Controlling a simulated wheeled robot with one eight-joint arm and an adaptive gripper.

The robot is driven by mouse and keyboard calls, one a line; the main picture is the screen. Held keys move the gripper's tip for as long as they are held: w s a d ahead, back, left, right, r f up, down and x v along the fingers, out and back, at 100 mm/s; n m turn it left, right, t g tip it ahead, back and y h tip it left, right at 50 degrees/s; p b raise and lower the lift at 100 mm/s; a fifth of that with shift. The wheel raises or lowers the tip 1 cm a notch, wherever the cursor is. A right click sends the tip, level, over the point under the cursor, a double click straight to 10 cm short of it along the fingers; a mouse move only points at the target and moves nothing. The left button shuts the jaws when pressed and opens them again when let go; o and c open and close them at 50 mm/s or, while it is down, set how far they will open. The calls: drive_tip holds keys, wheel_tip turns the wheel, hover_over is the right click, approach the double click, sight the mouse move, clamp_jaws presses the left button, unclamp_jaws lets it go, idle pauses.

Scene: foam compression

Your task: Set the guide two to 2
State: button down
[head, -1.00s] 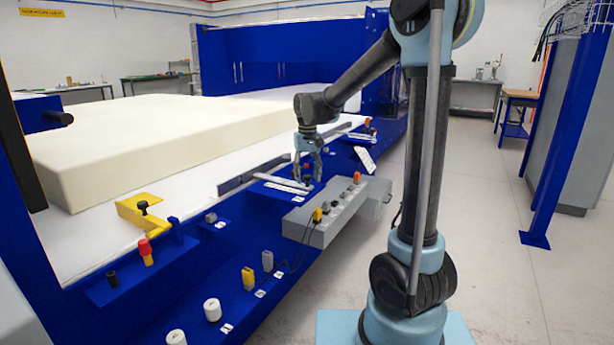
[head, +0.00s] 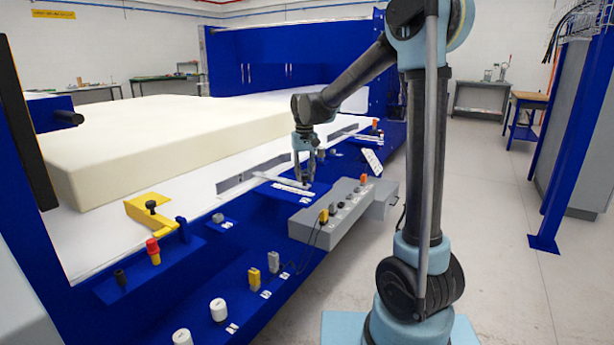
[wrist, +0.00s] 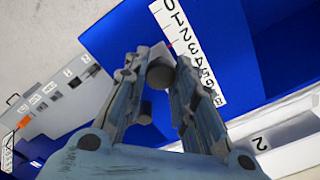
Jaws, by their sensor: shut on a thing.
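Guide two's scale (wrist: 190,52) is a white strip with black numbers starting at 0, on a blue panel in the wrist view. A small grey knob (wrist: 160,73) sits between my fingers beside the scale. My gripper (wrist: 158,68) is shut on it. A small red mark shows beside the scale near 2 and 3; the exact reading is unclear. A grey bar with a label "2" (wrist: 259,143) lies at lower right. In the head view my gripper (head: 305,180) reaches down at the white scale strip (head: 293,189); the knob is too small to make out there.
A grey control box (head: 330,228) with several buttons stands close in front of my gripper. A big cream foam block (head: 160,150) lies on the white bed behind. A yellow bracket (head: 145,215) and red-topped knob (head: 153,250) are at left. The floor at right is open.

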drive_tip(key=c, duration=1.3)
unclamp_jaws()
wheel_tip(320, 180, up, 12)
drive_tip(key=shift+w, duration=0.15)
drive_tip(key=shift+d, duration=0.15)
drive_tip(key=s+d+f+m+t, duration=0.1)
drive_tip(key=s+d+f, duration=0.2)
drive_tip(key=s+d, duration=0.5)
drive_tip(key=s+d+f+m, duration=0.1)
drive_tip(key=s+d+f, duration=0.1)
drive_tip(key=s+d, duration=0.65)
drive_tip(key=s+d+f, duration=0.5)
drive_tip(key=s+f, duration=0.2)
drive_tip(key=f, duration=0.1)
drive_tip(key=s+d+f+m+t, duration=0.1)
drive_tip(key=s+d+f, duration=0.5)
drive_tip(key=s+f, duration=0.2)
drive_tip(key=shift+f, duration=0.15)
